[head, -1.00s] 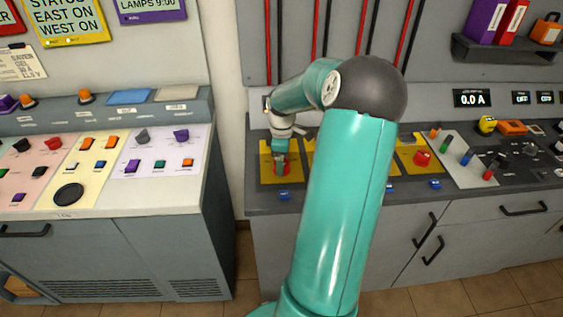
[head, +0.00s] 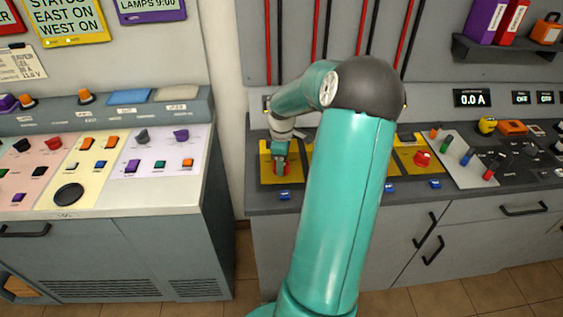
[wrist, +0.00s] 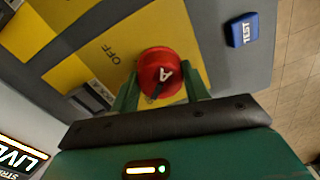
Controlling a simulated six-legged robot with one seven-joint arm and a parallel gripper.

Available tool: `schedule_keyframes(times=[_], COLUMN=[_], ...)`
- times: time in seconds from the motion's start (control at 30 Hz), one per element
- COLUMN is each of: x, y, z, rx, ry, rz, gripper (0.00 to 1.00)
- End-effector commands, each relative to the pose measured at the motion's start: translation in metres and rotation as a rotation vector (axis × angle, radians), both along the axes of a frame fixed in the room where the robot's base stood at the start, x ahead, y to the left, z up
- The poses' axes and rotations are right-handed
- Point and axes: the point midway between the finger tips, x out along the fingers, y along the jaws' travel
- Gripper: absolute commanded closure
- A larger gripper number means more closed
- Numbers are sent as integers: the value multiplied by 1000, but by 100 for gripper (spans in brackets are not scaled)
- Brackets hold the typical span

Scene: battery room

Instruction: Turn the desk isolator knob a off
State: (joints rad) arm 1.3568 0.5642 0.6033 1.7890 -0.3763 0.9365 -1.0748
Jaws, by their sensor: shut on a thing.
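The isolator knob A (wrist: 160,72) is a round red knob marked "A" with a dark pointer line, on a yellow plate (wrist: 100,55) with "OFF" printed beside it. In the head view the knob (head: 284,169) sits on the leftmost yellow plate (head: 267,172) of the right-hand desk. My gripper (wrist: 162,88) is shut on the knob, with a green finger on either side of it. In the head view my gripper (head: 281,160) reaches down onto the knob and covers part of it. The pointer's exact setting is hard to tell.
A blue TEST button (wrist: 242,30) is close to the knob. Another red knob (head: 422,159) sits on a yellow plate to the right. A separate console (head: 100,212) stands left, across a gap.

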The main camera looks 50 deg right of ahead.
Motion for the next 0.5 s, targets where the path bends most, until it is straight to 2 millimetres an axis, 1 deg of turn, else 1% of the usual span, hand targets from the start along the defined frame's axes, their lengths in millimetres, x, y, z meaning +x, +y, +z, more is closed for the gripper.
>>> schedule_keyframes(times=[0.27, 0.5], x=[0, 0], y=[0, 0], z=[1, 1], rx=[-2, -3], ry=[2, 0], rz=[-156, -371], gripper=[77, 77])
